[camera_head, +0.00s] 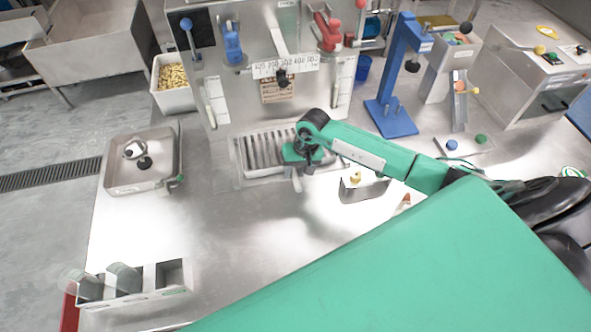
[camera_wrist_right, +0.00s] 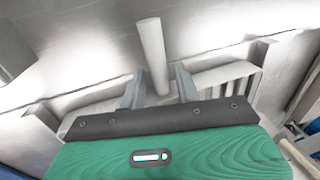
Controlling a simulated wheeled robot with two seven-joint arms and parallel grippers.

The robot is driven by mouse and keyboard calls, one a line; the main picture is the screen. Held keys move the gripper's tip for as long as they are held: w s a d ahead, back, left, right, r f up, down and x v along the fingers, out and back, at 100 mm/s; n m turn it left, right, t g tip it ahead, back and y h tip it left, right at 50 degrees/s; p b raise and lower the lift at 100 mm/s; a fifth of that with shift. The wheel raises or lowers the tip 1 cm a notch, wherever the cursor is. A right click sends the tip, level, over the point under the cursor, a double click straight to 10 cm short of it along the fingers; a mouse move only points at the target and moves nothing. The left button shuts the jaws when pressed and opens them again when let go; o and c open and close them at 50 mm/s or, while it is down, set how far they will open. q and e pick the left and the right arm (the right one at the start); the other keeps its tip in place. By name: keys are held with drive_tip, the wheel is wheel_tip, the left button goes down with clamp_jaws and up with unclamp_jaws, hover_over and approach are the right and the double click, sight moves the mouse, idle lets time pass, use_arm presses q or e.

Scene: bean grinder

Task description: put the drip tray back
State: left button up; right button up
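The drip tray (camera_head: 262,152) is a slatted metal tray at the foot of the metal machine, in the middle of the head view. Its slats also show in the right wrist view (camera_wrist_right: 222,82), partly hidden by my gripper. My right gripper (camera_head: 298,182) is over the tray's right front part. In the right wrist view its two fingers (camera_wrist_right: 160,80) are apart, on either side of a pale round bar (camera_wrist_right: 152,50). Gaps show between bar and fingers. I cannot tell whether the tray is fully seated. My left gripper is not in view.
A small metal box (camera_head: 362,190) stands right of the tray, close under my right arm. A blue stand (camera_head: 392,118) is behind it. A square metal pan (camera_head: 125,178) lies left, and a divided holder (camera_head: 172,276) stands front left. The counter between them is clear.

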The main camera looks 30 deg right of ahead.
drive_tip(key=shift+o, duration=0.2)
drive_tip(key=shift+r, duration=0.1)
drive_tip(key=shift+r+p, duration=0.15)
drive_tip(key=shift+p, duration=0.2)
drive_tip(key=b+v, duration=0.4)
drive_tip(key=v, duration=0.7)
drive_tip(key=shift+r, duration=0.4)
drive_tip(key=shift+s, duration=0.1)
